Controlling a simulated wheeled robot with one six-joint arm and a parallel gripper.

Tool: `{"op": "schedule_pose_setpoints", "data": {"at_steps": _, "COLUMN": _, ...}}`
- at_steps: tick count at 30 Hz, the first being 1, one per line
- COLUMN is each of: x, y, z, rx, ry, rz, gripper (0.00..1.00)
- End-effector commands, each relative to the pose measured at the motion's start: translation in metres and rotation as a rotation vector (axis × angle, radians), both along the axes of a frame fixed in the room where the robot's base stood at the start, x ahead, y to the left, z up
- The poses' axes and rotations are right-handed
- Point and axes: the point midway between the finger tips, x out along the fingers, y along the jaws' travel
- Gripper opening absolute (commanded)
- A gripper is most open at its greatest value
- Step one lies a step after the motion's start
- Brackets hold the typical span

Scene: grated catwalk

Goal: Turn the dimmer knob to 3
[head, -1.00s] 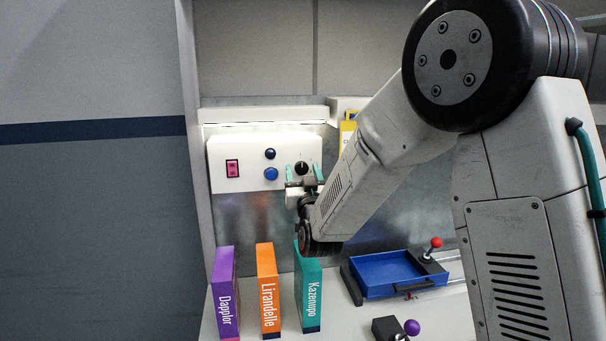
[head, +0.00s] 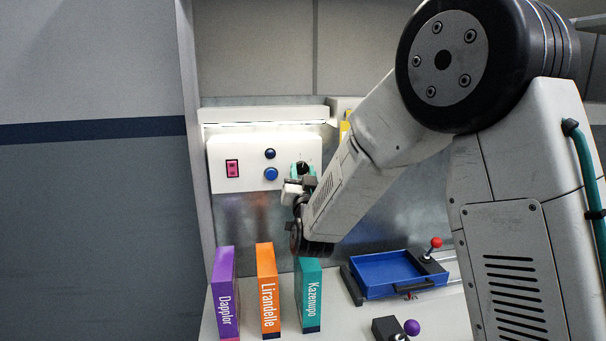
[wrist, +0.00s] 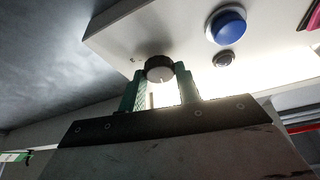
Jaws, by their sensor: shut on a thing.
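The dimmer knob (head: 303,168) is a dark round knob on the right part of the white panel (head: 213,180). In the wrist view the knob (wrist: 160,69) sits between the two green fingers and shows a pale pointer mark on its face. The scale numbers cannot be read. My gripper (head: 301,172) is at the panel and shut on the knob; it also shows in the wrist view (wrist: 160,80). My fingers hide part of the knob and the panel around it in the head view.
The panel also holds a pink rocker switch (head: 232,169), a dark blue button (head: 270,154) and a blue button (head: 271,174). Below stand purple (head: 222,290), orange (head: 267,290) and teal (head: 309,290) boxes. A blue tray (head: 385,291), a red-knobbed lever (head: 436,243) and a purple-knobbed lever (head: 411,327) are to the right.

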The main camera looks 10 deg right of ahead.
Motion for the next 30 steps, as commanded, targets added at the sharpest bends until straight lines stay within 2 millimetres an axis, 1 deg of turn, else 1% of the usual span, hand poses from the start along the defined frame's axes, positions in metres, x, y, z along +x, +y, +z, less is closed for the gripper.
{"op": "schedule_pose_setpoints", "data": {"at_steps": 4, "x": -0.0001, "y": 0.0028, "z": 0.0003, "rx": 0.132, "ry": -0.008, "rz": 0.003, "gripper": 0.10}}
{"op": "schedule_pose_setpoints", "data": {"at_steps": 30, "x": 0.0000, "y": 0.0054, "z": 0.0033, "rx": 0.961, "ry": -0.063, "rz": 0.002, "gripper": 0.10}}
